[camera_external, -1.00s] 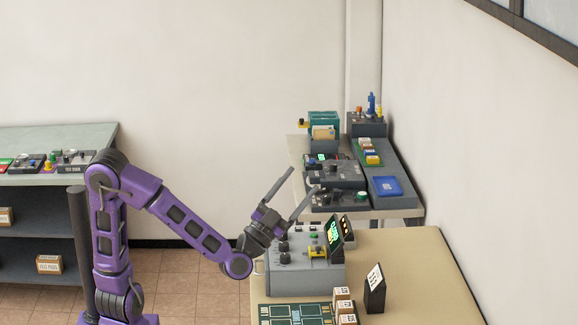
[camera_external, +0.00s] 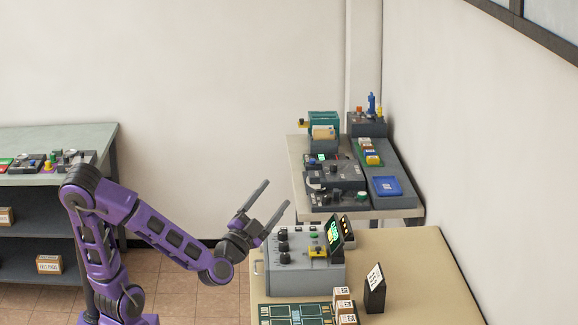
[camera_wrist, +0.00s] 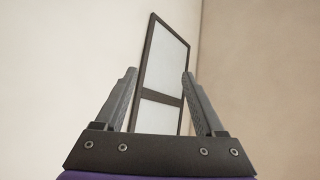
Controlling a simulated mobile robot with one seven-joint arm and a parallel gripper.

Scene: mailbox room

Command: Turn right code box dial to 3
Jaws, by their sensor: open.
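A grey code box (camera_external: 312,279) stands on the near tan table, with several black dials (camera_external: 284,247) in a column on its left part. A green-lit display (camera_external: 334,233) is tilted up at its right, beside a yellow part (camera_external: 317,251). The dial numbers are too small to read. My gripper (camera_external: 266,202) is open and empty, above and left of the box, fingers pointing up and right. It touches no dial. In the wrist view the two fingers (camera_wrist: 159,82) are spread apart with only wall and a dark-framed window between them; no dial shows there.
A green board (camera_external: 296,314), small labelled boxes (camera_external: 344,307) and a black card holder (camera_external: 375,291) are on the near table. A farther table (camera_external: 376,214) holds more devices and a blue tray (camera_external: 386,186). A shelf (camera_external: 60,225) stands at left.

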